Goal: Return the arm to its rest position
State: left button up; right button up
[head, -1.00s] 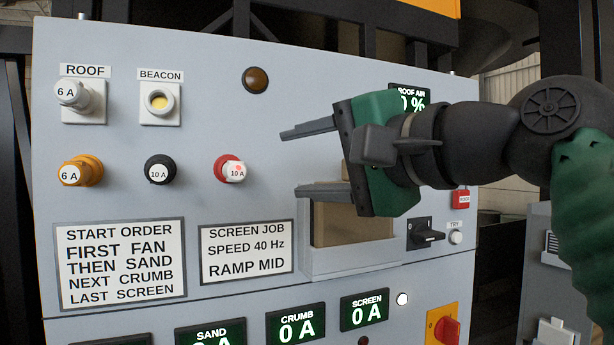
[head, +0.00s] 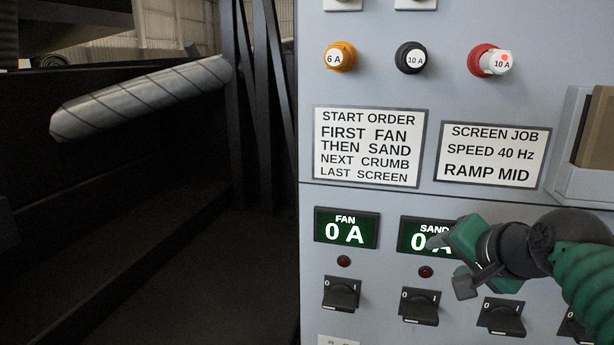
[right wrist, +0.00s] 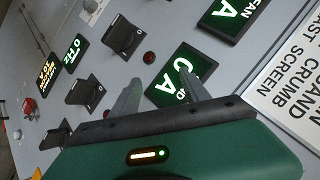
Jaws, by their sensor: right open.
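My right gripper (head: 438,243) is in front of the grey control panel (head: 400,195), overlapping the SAND display (head: 414,236) in the head view. Its jaws are open with nothing between them. In the right wrist view both fingers of the gripper (right wrist: 158,88) are spread, and the panel (right wrist: 215,60) lies beyond them. A green display (right wrist: 168,88) shows partly behind the fingers. I cannot tell the exact gap between fingertips and panel. My left gripper is in no view.
Below the displays are rotary switches (head: 419,306) in a row, the right ones partly behind my arm. Fuse caps (head: 341,57) stick out above the signs. A holder (head: 567,150) juts out at right. Left of the panel is a dark open space with a metal roller (head: 140,98).

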jog(key=s+a+f+n+g+b, duration=0.2)
jog(key=s+f, duration=0.4)
jog(key=f, duration=1)
jog(key=s+a+f+n+g+b, duration=0.2)
jog(key=s+f, duration=0.4)
jog(key=f, duration=1)
jog(key=s+a+f+n+g+b, duration=0.2)
jog(key=s+f+n+b, duration=0.3)
jog(key=f, duration=1.1)
jog(key=shift+s+f+g+b, duration=0.4)
jog(key=shift+s+g, duration=0.5)
jog(key=shift+s, duration=0.15)
